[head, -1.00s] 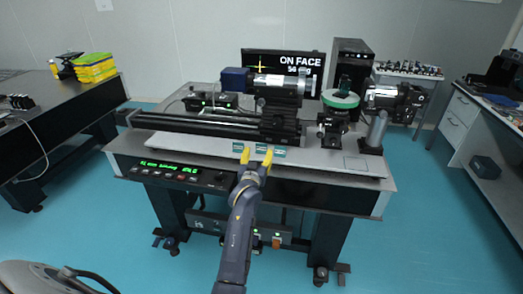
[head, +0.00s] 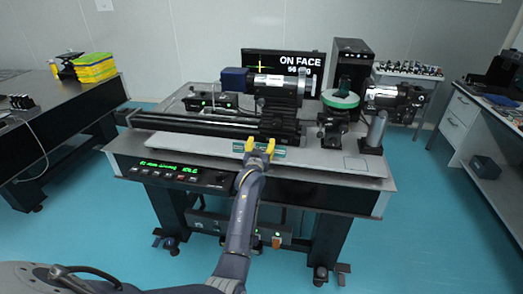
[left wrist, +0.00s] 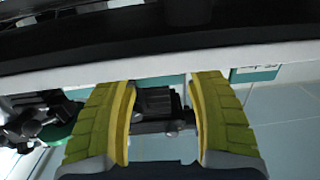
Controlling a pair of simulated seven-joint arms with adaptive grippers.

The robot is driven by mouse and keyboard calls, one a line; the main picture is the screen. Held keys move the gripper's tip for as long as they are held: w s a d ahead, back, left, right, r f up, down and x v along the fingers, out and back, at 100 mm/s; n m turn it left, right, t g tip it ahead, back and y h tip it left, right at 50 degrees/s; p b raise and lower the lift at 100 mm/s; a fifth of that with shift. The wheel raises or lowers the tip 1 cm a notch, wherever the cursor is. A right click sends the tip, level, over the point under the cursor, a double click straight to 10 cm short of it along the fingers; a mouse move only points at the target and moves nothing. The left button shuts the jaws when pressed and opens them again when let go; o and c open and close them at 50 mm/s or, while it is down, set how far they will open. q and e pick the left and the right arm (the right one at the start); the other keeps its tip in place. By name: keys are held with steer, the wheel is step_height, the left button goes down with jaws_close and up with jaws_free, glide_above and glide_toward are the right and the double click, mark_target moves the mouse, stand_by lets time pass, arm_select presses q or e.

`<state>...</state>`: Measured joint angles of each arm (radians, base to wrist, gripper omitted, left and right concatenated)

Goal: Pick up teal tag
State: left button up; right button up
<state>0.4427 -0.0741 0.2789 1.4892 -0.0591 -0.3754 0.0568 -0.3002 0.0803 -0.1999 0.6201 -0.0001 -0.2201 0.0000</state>
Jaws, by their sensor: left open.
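My left gripper (head: 259,149) is open at the front edge of the middle table's light board, its yellow fingers spread. In the left wrist view the two fingers (left wrist: 160,112) stand either side of a teal tag (left wrist: 158,81), apart from each other. Part of that tag is hidden by the fingers. A second teal tag (left wrist: 255,74) with a pale strip lies outside the fingers, to the right in the wrist view. In the head view a bit of teal (head: 279,153) shows just right of the gripper. My right gripper is not in view.
A black rail (head: 190,125) and a dark optical mount (head: 280,122) stand just behind the tags. A green-ringed stage (head: 340,99) is to the right. A control panel with green text (head: 170,165) sits on the table's front.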

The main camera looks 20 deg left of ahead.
arm_select(q)
steer(key=shift+o, duration=0.2)
steer(key=c, duration=0.7)
